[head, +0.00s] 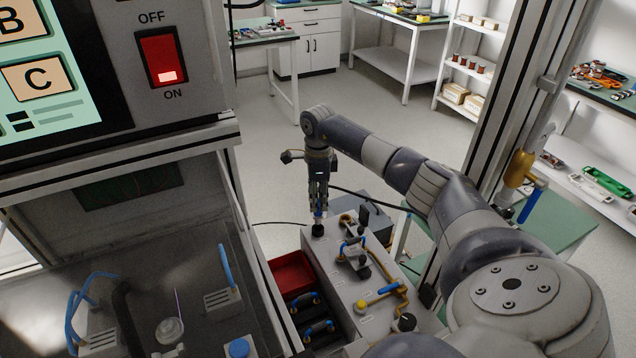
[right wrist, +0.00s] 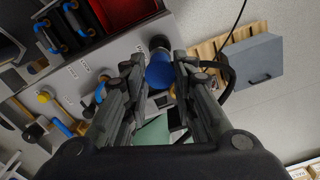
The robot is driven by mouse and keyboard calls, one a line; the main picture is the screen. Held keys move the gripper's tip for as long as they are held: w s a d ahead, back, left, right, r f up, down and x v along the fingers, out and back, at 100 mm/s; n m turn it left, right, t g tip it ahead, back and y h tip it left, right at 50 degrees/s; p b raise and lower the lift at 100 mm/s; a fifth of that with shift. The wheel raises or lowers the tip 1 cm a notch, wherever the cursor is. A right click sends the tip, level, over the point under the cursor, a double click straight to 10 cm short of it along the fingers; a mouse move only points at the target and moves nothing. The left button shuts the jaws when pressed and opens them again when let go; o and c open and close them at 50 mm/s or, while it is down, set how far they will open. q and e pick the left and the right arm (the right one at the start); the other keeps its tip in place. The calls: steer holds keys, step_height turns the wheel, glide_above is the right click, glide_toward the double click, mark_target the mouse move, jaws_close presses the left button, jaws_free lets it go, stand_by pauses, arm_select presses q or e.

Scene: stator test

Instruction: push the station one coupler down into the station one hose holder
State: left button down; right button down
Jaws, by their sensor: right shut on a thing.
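My right gripper (head: 319,203) points straight down over the far end of the grey bench panel. It is shut on the blue coupler (right wrist: 160,72), which shows between the fingers in the right wrist view. The dark round hose holder (head: 318,230) stands on the panel directly under the coupler. The holder also shows just beyond the coupler in the right wrist view (right wrist: 159,42). The coupler's lower end is at the holder's top; I cannot tell how deep it sits. A black hose (right wrist: 232,72) curves beside the gripper. My left gripper is not in view.
A red bin (head: 291,272) and dark bins with blue-handled parts lie left of the panel (head: 330,272). Yellow and blue fittings (head: 380,293) stand nearer on the panel. A grey box (right wrist: 252,60) is beside its far end. A machine with a red switch (head: 161,57) fills the left.

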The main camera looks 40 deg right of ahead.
mark_target(318, 203)
steer(key=shift+f, duration=0.25)
steer(key=shift+f+b, duration=0.45)
steer(key=shift+b, duration=0.05)
steer(key=shift+f, duration=0.15)
steer(key=shift+f+b, duration=0.7)
steer(key=shift+f, duration=0.05)
steer(key=shift+f+b, duration=0.4)
steer(key=shift+f, duration=0.15)
stand_by(0.6)
steer(key=c, duration=1.2)
jaws_free()
steer(key=shift+c, duration=0.2)
step_height(318, 203, up, 12)
steer(key=shift+r, duration=0.1)
